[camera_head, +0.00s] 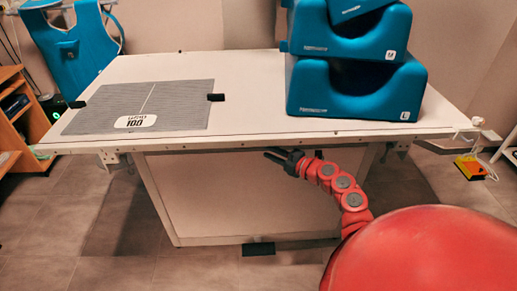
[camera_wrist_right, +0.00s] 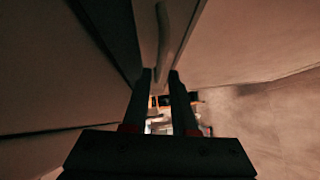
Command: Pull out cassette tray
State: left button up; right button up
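My right gripper (camera_head: 270,153) comes in from the lower right and is just under the front edge of the white table (camera_head: 240,68). In the right wrist view its two dark fingers (camera_wrist_right: 162,76) stand apart with a gap between them. A slim bar like a handle (camera_wrist_right: 162,40) runs along a pale panel edge just beyond the fingertips, in line with the gap. I cannot tell whether the fingers touch it. The cassette tray itself cannot be clearly made out; the tabletop edge hides the space under it in the head view. My left gripper is not in view.
Blue foam supports (camera_head: 355,85) are stacked on the tabletop at right. A grey striped pad (camera_head: 140,107) lies at left. The pale table base (camera_head: 240,200) stands below, with a dark pedal (camera_head: 258,249) at its foot. A yellow device (camera_head: 470,167) is at far right.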

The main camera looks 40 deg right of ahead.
jog(key=x, duration=0.5)
jog(key=shift+w+f, duration=0.1)
jog(key=shift+w, duration=0.1)
grip_shut()
dwell(1.2)
